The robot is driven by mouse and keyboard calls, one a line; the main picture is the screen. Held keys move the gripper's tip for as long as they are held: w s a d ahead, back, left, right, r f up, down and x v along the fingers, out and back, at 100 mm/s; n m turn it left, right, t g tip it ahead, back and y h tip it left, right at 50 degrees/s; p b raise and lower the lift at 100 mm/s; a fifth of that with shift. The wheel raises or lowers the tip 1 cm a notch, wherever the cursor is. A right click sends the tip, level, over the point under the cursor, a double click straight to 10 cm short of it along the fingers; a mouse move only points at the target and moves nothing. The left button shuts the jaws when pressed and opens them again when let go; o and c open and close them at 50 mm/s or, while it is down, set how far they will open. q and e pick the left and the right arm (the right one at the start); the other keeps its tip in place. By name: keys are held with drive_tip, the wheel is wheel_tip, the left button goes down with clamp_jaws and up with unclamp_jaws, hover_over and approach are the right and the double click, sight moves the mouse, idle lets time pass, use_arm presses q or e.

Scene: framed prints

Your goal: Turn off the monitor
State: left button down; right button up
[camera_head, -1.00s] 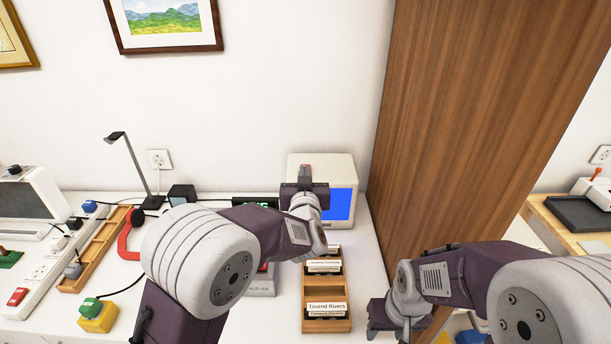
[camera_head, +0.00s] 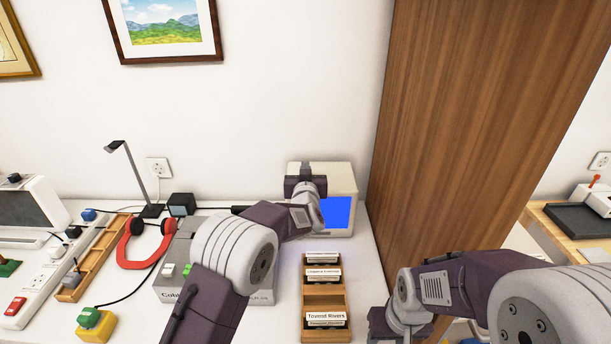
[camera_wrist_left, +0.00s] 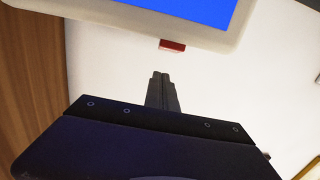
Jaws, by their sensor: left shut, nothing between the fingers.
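The monitor (camera_head: 338,212) is a small cream box with a lit blue screen, standing against the wall left of the wooden panel. In the left wrist view its screen (camera_wrist_left: 190,9) is at the top, and a small red button (camera_wrist_left: 172,46) sticks out from the housing edge. My left gripper (camera_head: 304,170) is at the monitor's upper left and hides part of it, including the red button. In the wrist view its fingers (camera_wrist_left: 161,78) are shut and empty, pointing toward the button with a visible gap. My right gripper (camera_head: 385,325) is low at right; its fingers are unclear.
A wooden card rack (camera_head: 325,300) stands in front of the monitor. The tall wooden panel (camera_head: 470,120) bounds the right side.

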use_arm(q)
drive_tip(key=shift+w+f, duration=0.15)
drive_tip(key=shift+f, duration=1.25)
drive_tip(key=r+p, duration=0.1)
drive_tip(key=p, duration=0.2)
drive_tip(key=shift+w+g, duration=0.1)
drive_tip(key=shift+g, duration=0.2)
drive_tip(key=shift+f+b, duration=0.6)
drive_tip(key=shift+b, duration=0.05)
drive_tip(key=s+r, duration=0.1)
drive_tip(key=s, duration=0.8)
drive_tip(key=shift+r+b, duration=0.15)
drive_tip(key=shift+b, duration=0.2)
drive_tip(key=shift+s, duration=0.1)
